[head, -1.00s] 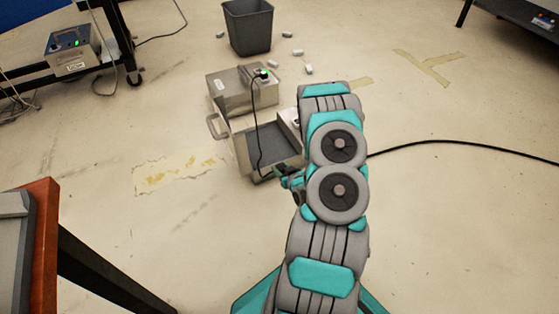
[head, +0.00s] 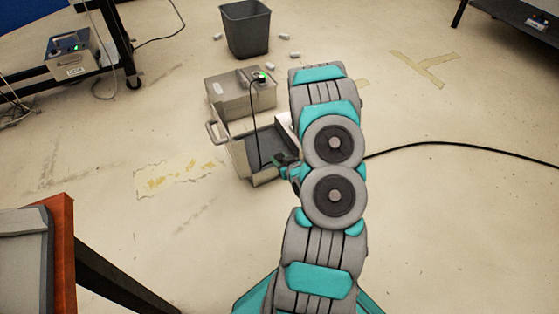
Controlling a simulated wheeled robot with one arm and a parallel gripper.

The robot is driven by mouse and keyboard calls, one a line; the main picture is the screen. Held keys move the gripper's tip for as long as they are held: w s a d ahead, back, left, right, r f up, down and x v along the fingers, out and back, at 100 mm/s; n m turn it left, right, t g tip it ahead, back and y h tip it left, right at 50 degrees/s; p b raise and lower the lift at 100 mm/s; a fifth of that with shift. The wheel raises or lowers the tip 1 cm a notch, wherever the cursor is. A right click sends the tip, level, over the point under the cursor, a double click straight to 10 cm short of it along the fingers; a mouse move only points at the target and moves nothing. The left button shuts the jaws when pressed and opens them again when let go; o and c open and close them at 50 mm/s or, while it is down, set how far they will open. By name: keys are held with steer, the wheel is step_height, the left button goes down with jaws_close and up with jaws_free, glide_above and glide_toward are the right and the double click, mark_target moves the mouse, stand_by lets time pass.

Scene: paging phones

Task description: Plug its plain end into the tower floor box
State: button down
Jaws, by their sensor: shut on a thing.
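A metal floor box (head: 228,92) stands at centre with a plug (head: 261,76) showing a green light on its top. In front of it is an open metal tray-like part (head: 240,162) with a handle at its left; I cannot tell which part is the tower floor box's socket. A black cable (head: 255,125) runs from the lit plug down towards my gripper (head: 284,163). My gripper is shut on a small dark plug end at the tray's right front edge. My arm hides the tray's right side, and the fingertips are too small to see clearly.
A grey bin (head: 246,30) stands behind the box, with several small pale pieces around it. Another black cable (head: 460,145) lies across the floor at right. A device (head: 72,58) with a green light sits on a rack at left. A table edge (head: 62,255) is at lower left.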

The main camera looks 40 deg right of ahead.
steer(key=shift+r, duration=0.55)
steer(key=shift+f, duration=0.1)
steer(key=shift+d, duration=0.1)
steer(key=w+d, duration=0.7)
steer(key=d, duration=0.2)
steer(key=shift+d+p, duration=0.35)
steer(key=w+d+p, duration=0.3)
steer(key=w+d, duration=0.4)
steer(key=d, duration=0.2)
steer(key=shift+d, duration=0.4)
